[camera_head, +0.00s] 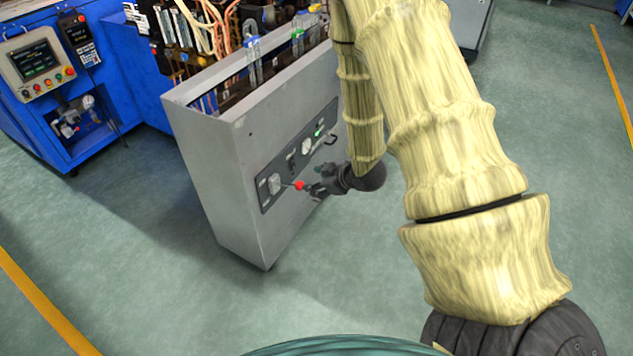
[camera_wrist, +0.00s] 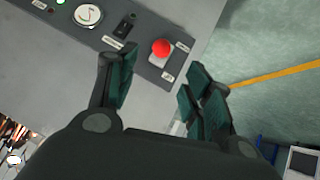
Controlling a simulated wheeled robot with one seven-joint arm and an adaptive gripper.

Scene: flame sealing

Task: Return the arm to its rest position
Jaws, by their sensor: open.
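My gripper (camera_head: 312,188) is at the front of a grey cabinet (camera_head: 225,160), close to its dark control panel (camera_head: 277,170). In the wrist view my gripper (camera_wrist: 162,88) has its green-padded fingers spread apart with nothing between them. A red ball-shaped knob (camera_head: 299,185) on the panel lies just beyond the fingertips. In the wrist view the red knob (camera_wrist: 161,47) shows between and ahead of the fingers, and I see no finger touching it. My arm reaches down from the top of the head view, in a pale yellow cover.
A blue machine (camera_head: 105,115) with a screen box (camera_head: 38,65) stands at the left. Glassware and orange tubing (camera_head: 215,30) rise above the cabinet. The green floor is clear at the front left and to the right, with yellow lines (camera_head: 40,300) on it.

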